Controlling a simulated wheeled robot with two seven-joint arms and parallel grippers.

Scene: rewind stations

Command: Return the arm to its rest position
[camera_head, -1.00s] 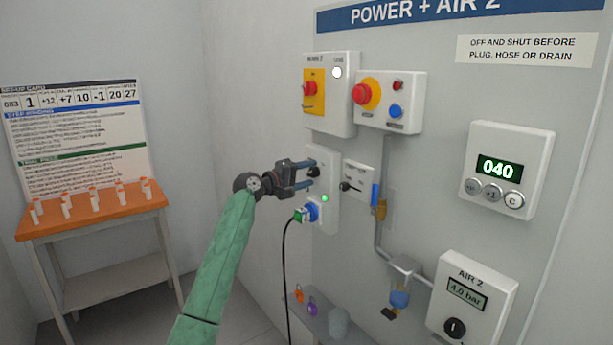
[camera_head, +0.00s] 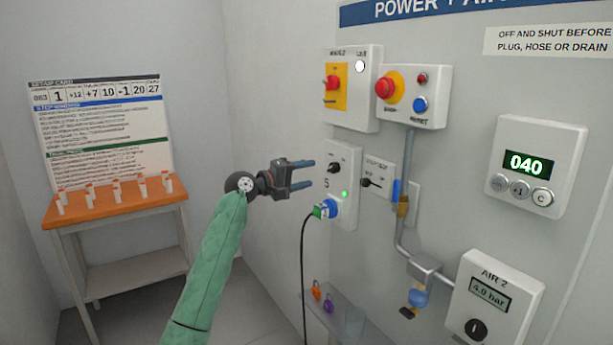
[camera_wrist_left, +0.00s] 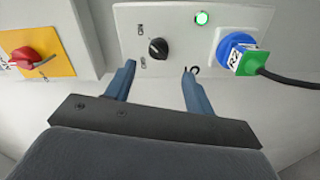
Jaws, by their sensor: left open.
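My left gripper (camera_head: 308,175) is open and empty, with its two blue fingers pointing at the wall panel. In the left wrist view the fingers (camera_wrist_left: 158,82) are apart, just short of a white socket box (camera_wrist_left: 178,64) with a black knob (camera_wrist_left: 158,48). In the head view this socket box (camera_head: 346,212) is right of the fingers, with its knob (camera_head: 334,168), a lit green lamp (camera_head: 345,194) and a blue plug socket (camera_head: 333,207) holding a green plug (camera_head: 319,211). My right gripper is not in view.
A red-and-yellow switch (camera_head: 334,84) and a stop button box (camera_head: 413,95) are above. A counter reading 040 (camera_head: 526,163) and an AIR 2 box at 4.0 bar (camera_head: 493,296) are right. A black cable (camera_head: 302,270) hangs below. An orange-topped table (camera_head: 115,205) stands left.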

